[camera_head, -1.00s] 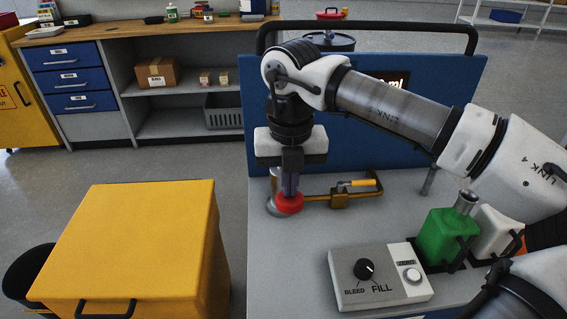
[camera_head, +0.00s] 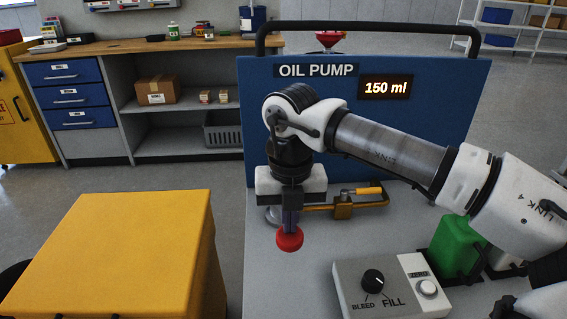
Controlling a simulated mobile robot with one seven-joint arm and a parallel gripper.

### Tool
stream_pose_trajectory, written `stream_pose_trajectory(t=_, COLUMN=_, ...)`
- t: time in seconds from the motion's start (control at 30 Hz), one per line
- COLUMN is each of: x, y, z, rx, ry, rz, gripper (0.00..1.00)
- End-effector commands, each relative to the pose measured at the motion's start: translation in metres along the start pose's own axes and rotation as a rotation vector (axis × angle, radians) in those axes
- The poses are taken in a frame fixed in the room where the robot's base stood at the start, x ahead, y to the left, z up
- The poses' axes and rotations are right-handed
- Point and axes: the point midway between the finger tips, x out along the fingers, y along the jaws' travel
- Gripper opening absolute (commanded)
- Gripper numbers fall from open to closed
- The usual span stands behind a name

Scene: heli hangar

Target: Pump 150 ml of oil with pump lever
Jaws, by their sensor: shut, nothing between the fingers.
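The oil pump panel (camera_head: 345,120) is blue and its display (camera_head: 386,88) reads 150 ml. My gripper (camera_head: 290,226) points down in front of the panel with its fingers shut. A red ball knob (camera_head: 289,239) shows right at the fingertips; I cannot tell whether they touch it. The lever shaft is hidden behind my gripper. A brass pipe (camera_head: 325,208) with a yellow-handled valve (camera_head: 362,191) runs to the right behind my gripper. The grey control box (camera_head: 388,287) has a black BLEED/FILL dial (camera_head: 373,278) and a white ZERO button (camera_head: 428,287).
A green container (camera_head: 457,247) stands at the right, partly behind my arm. A yellow cabinet (camera_head: 120,250) is at the left front. A black rail (camera_head: 365,27) tops the panel. The bench top left of the control box is clear.

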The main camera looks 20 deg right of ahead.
Motion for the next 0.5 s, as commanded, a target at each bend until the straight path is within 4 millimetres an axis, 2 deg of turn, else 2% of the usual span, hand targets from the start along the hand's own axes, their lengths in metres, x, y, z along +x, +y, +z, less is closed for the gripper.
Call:
stream_pose_trajectory(t=0.17, x=-0.008, y=0.0, z=0.0, rx=0.0, ry=0.0, rz=-0.001, gripper=0.0)
stream_pose_trajectory(t=0.5, x=-0.055, y=0.0, z=0.0, rx=0.0, ry=-0.002, rz=0.0, gripper=0.0)
